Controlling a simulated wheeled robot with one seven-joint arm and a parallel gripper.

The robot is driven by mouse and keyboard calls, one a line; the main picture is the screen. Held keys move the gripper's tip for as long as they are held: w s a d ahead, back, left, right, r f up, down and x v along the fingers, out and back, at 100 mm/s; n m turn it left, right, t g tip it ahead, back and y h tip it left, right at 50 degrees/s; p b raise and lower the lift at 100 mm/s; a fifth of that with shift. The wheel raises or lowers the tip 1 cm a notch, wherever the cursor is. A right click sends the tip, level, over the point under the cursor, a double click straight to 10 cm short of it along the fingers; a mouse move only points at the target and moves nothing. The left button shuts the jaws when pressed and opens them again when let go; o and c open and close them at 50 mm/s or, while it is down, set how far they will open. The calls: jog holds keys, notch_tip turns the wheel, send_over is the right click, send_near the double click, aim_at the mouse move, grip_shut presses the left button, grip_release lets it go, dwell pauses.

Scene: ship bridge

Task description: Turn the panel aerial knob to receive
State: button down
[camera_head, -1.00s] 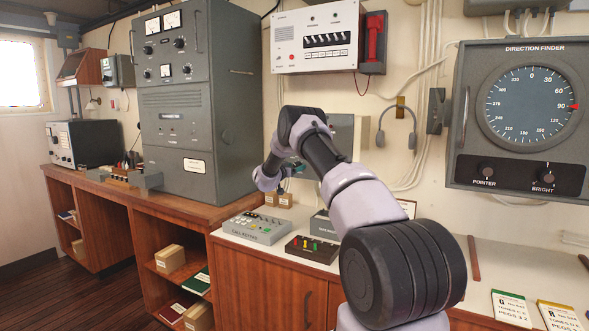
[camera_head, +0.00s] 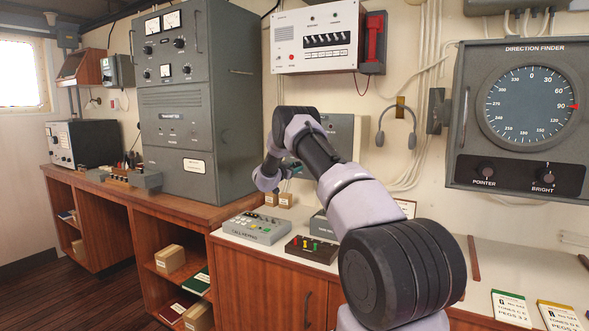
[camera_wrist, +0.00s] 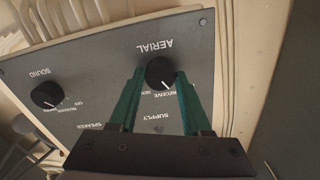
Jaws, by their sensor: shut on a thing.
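The grey panel (camera_wrist: 95,65) shows upside down in the wrist view. The black round aerial knob (camera_wrist: 160,73) sits near its right edge beside the word AERIAL. My gripper (camera_wrist: 160,75) has its two teal fingers on either side of the knob, shut on it. The knob's white mark points down in the picture, toward the RECEIVE and SEND lettering; which word it meets exactly I cannot tell. In the head view the panel (camera_head: 345,130) is a grey box on the wall, mostly behind my arm, and the knob is hidden there.
A second black knob, SOUND (camera_wrist: 47,95), is at the panel's left in the wrist view. Below the panel in the head view, a call keypad (camera_head: 256,227) and a box with coloured buttons (camera_head: 312,249) stand on the counter. A headset (camera_head: 396,128) hangs to the right.

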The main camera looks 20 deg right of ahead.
jog(key=m, duration=0.5)
jog(key=shift+f, duration=0.1)
jog(key=shift+m, duration=0.3)
dwell(0.4)
jog(key=shift+c, duration=1.8)
grip_release()
jog(key=v, duration=1.1)
